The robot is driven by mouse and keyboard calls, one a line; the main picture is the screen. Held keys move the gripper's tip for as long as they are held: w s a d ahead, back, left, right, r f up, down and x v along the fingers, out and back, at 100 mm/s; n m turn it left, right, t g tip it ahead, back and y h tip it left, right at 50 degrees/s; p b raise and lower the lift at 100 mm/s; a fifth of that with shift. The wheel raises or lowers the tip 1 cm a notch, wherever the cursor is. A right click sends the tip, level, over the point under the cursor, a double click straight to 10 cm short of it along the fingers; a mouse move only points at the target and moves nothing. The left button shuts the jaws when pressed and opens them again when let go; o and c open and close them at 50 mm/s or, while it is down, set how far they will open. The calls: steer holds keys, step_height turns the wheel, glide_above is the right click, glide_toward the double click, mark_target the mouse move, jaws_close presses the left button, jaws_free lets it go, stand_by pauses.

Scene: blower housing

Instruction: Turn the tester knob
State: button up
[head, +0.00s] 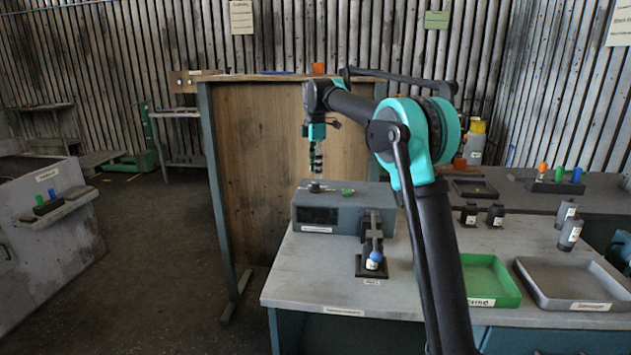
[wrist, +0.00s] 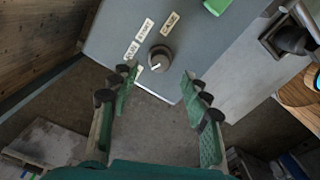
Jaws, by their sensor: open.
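The tester is a grey box (head: 345,212) on the near left part of the workbench in the head view. Its top also shows in the wrist view (wrist: 110,40). The round dark knob (wrist: 159,58) sits on that top, with a light pointer mark and several white labels beside it. The knob also shows in the head view (head: 315,187). My gripper (head: 316,170) is above the knob, pointing down, apart from it. In the wrist view my gripper (wrist: 158,75) is open and empty, with the knob just beyond the gap between the fingertips.
A green button (head: 347,192) is on the tester top. A dark clamp fixture (head: 372,240) with a blue-topped part stands in front. A green tray (head: 490,283) and a grey tray (head: 525,270) lie to the right. A wooden panel (head: 250,150) stands behind left.

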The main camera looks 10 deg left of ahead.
mark_target(316, 183)
steer(key=shift+f, duration=2.3)
jaws_close()
